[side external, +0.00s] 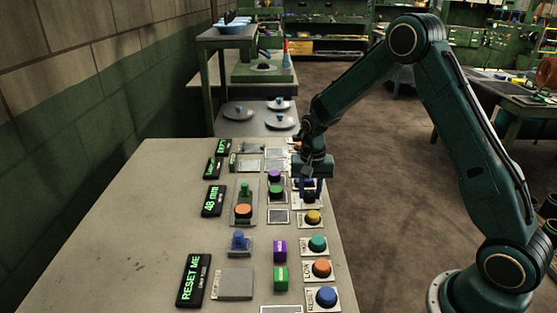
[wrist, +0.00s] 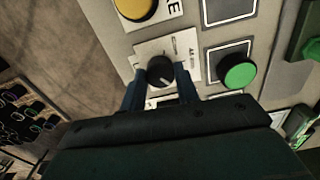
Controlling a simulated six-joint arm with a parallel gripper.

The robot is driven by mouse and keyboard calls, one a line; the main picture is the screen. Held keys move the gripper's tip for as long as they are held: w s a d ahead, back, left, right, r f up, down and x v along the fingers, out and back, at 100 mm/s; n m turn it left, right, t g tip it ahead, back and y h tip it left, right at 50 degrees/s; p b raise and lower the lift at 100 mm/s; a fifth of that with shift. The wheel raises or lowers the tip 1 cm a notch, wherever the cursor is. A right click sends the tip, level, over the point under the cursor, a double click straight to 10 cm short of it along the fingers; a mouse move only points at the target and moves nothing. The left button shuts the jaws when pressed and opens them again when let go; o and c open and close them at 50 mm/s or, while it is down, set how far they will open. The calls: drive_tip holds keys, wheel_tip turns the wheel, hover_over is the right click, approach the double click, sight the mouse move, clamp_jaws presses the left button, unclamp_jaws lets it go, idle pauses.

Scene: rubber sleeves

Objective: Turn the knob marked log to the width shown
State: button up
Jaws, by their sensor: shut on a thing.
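A dark round knob (wrist: 160,70) with a pale pointer line sits on a white marked plate (wrist: 152,48) in the wrist view. The pointer line slants toward the upper right of that view. I cannot read the plate's lettering. My gripper (wrist: 161,84) has its two blue fingers on either side of the knob, shut on it. In the side view my gripper (side external: 309,187) is down at the right edge of the table and hides most of the knob. A black display (side external: 212,201) reads 48 mm in green.
Yellow (side external: 313,217), green (side external: 317,244), orange (side external: 320,268) and blue (side external: 326,297) buttons line the table's right edge. Purple (side external: 280,251) and green (side external: 281,278) blocks stand left of them. A RESET ME sign (side external: 193,280) is at front left. The table's left side is clear.

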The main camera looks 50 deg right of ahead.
sight(310, 194)
drive_tip(key=shift+m, duration=0.6)
drive_tip(key=o, duration=1)
wheel_tip(310, 194, up, 14)
drive_tip(key=shift+f, duration=0.1)
idle(0.5)
